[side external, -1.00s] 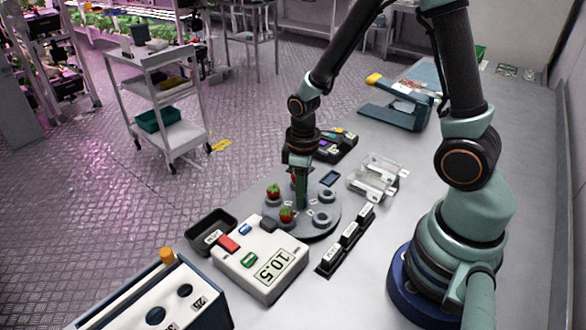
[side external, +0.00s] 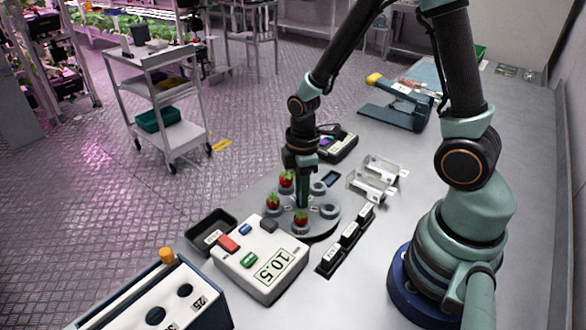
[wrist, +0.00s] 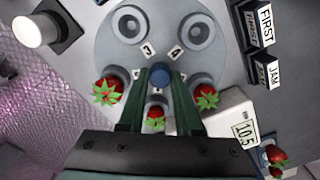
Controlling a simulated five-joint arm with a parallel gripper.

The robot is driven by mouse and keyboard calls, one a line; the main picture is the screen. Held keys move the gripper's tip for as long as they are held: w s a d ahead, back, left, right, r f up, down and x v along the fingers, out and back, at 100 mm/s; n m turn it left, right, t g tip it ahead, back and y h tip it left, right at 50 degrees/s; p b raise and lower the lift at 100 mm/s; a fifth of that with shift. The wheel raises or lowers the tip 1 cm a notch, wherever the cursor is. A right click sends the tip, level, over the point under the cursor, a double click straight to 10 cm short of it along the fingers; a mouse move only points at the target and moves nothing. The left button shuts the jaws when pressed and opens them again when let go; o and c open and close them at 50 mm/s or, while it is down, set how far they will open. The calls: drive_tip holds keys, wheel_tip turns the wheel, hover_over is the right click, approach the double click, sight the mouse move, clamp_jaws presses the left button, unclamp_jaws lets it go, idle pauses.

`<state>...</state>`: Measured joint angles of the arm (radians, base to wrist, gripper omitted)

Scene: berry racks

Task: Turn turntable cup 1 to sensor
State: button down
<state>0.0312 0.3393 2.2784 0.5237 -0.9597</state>
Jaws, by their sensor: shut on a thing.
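The round grey turntable (side external: 322,230) stands in the middle of the bench. My gripper (wrist: 160,84) is shut on its blue centre knob (wrist: 160,74), one finger on each side. Three cups hold strawberries: one left (wrist: 107,92), one right (wrist: 206,97) and one between my fingers (wrist: 154,118) in the wrist view. Two cups, upper left (wrist: 129,24) and upper right (wrist: 195,31), are empty. Small number tags sit near the knob, but I cannot tell which is cup 1. A white round-topped part on a black base (wrist: 27,31) stands beside the turntable; I cannot tell if it is the sensor.
A white box (side external: 258,262) reading 10.5 stands close in front of the turntable, with a black tray (side external: 210,231) beside it. Black labelled blocks (side external: 347,236) line the right side. Clear containers (side external: 375,178) and a dark device (side external: 338,143) stand behind.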

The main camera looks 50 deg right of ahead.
drive_tip(key=shift+n, duration=3.7)
drive_tip(key=c, duration=0.6)
unclamp_jaws()
drive_tip(key=shift+r, duration=0.1)
wheel_tip(320, 180, up, 12)
